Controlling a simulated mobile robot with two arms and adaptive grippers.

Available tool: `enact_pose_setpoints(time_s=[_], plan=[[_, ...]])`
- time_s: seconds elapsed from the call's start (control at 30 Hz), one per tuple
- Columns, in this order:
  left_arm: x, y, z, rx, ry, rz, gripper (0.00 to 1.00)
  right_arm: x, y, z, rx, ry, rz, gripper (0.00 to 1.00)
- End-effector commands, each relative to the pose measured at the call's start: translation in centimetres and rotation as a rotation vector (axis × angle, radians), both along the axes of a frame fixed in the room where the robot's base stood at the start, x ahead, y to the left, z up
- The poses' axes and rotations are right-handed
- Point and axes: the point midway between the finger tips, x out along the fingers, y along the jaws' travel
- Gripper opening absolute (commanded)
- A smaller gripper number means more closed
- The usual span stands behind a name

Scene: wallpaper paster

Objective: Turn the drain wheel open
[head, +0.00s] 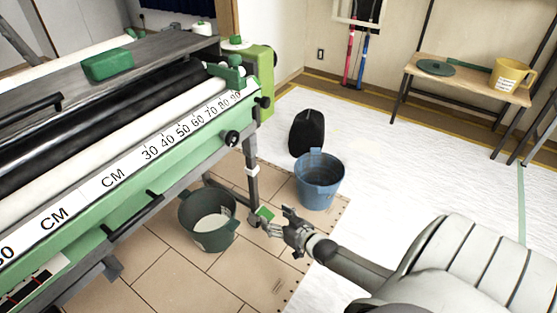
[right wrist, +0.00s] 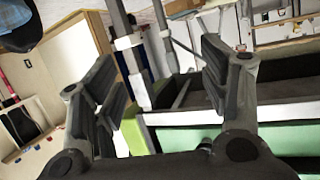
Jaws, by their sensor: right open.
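The green pasting machine (head: 165,160) fills the left of the head view, with a printed centimetre scale along its side. A round black knob (head: 232,138) sits on its side panel near the right end; I cannot tell for sure that it is the drain wheel. My right gripper (head: 276,220) is low, beyond and below the machine's end, beside a dark green bucket (head: 208,222). A small green square shows at its fingertips; I cannot tell what it belongs to. In the right wrist view its fingers (right wrist: 165,95) are wide apart and empty. My left gripper is out of view.
A blue bucket (head: 320,181) stands on the floor, with a black object (head: 307,132) behind it. A machine leg (head: 251,165) rises close to my gripper. A wooden bench (head: 470,82) holds a yellow mug (head: 510,74).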

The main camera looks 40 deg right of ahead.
Motion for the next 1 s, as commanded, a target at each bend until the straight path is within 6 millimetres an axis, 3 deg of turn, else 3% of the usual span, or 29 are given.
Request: enact_pose_setpoints(time_s=[0.27, 0.8, 0.93, 1.0], plan=[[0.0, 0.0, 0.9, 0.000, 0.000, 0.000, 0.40, -1.2, 0.3, -1.4, -0.010, 0.052, -0.005, 0.69], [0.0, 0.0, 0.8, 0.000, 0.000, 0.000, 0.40, -1.2, 0.3, -1.4, -0.011, 0.052, -0.004, 0.69], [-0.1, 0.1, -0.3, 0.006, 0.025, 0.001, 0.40, -1.7, 1.5, -2.1, -0.012, 0.088, 0.006, 0.69], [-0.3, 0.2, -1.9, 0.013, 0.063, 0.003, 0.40, -2.5, 3.1, -3.1, -0.016, 0.143, 0.019, 0.69]])
